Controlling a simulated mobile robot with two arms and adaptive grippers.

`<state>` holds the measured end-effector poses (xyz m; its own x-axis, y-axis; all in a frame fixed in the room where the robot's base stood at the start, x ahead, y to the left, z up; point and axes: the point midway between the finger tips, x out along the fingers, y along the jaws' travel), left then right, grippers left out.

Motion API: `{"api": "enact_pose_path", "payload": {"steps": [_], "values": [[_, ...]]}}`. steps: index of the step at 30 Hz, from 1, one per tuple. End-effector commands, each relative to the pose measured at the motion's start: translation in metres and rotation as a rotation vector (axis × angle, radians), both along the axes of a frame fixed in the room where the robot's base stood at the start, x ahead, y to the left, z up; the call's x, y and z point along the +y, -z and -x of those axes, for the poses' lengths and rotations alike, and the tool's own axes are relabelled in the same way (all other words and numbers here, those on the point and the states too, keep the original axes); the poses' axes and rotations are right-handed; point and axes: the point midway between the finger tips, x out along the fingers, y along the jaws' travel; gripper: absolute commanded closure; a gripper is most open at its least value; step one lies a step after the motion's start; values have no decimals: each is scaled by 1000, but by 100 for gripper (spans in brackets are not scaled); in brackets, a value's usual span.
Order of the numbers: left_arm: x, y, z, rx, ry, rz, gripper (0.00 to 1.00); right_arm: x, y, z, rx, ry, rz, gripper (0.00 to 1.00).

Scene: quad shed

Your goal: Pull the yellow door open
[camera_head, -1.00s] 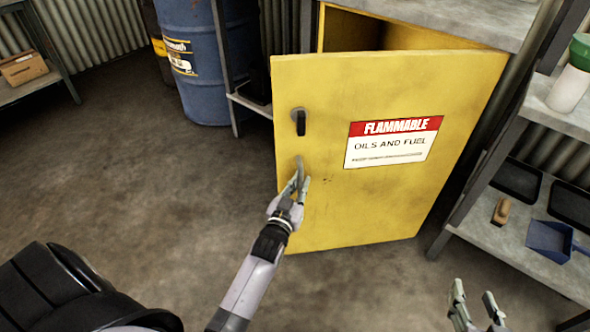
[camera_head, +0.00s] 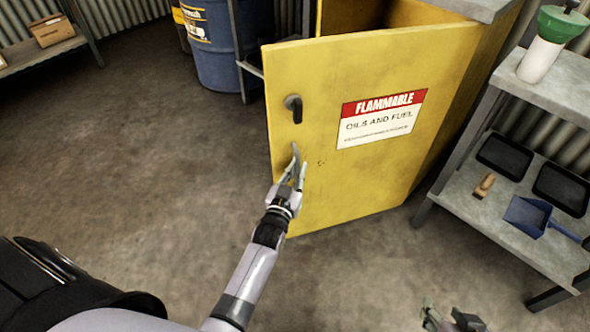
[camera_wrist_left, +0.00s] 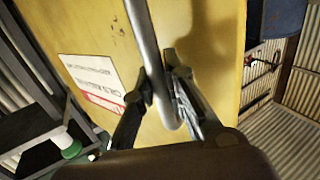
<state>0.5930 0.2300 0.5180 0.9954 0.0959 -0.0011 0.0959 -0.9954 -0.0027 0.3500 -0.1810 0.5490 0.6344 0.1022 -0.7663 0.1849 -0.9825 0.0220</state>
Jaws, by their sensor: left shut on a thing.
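The yellow door (camera_head: 365,185) of the cabinet stands partly open, swung out toward me, with a dark gap above it. It bears a red and white "FLAMMABLE" label (camera_head: 381,119) and a black latch (camera_head: 294,107) near its left edge. My left gripper (camera_head: 292,175) is shut on the grey door handle (camera_head: 295,156) below the latch. In the left wrist view the metal handle bar (camera_wrist_left: 151,55) runs between its fingers. My right gripper (camera_head: 452,320) is at the bottom edge, away from the door, its fingers apart with nothing seen between them.
A metal shelf (camera_head: 463,206) with black trays, a blue dustpan (camera_head: 530,216), a brush (camera_head: 485,185) and a green-topped bottle (camera_head: 548,43) stands close on the right. A blue drum (camera_head: 215,50) stands behind the door. The floor (camera_head: 150,150) on the left is clear.

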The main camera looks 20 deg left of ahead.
Motion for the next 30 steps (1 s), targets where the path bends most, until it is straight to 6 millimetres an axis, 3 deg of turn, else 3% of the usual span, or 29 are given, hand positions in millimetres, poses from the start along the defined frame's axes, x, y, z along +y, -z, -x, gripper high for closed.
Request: {"api": "enact_pose_path", "payload": {"steps": [8,9,18,26,30], "values": [[1,0,0,-2,-2,-3,100,0,0,0,0,0,0,60],[1,0,0,-2,-2,-3,86,0,0,0,0,0,0,60],[1,0,0,-1,-1,-1,67,0,0,0,0,-1,-1,60],[0,0,0,-1,-1,0,67,0,1,0,1,1,1,60],[-1,1,10,1,0,0,67,0,1,0,1,1,0,60]]}}
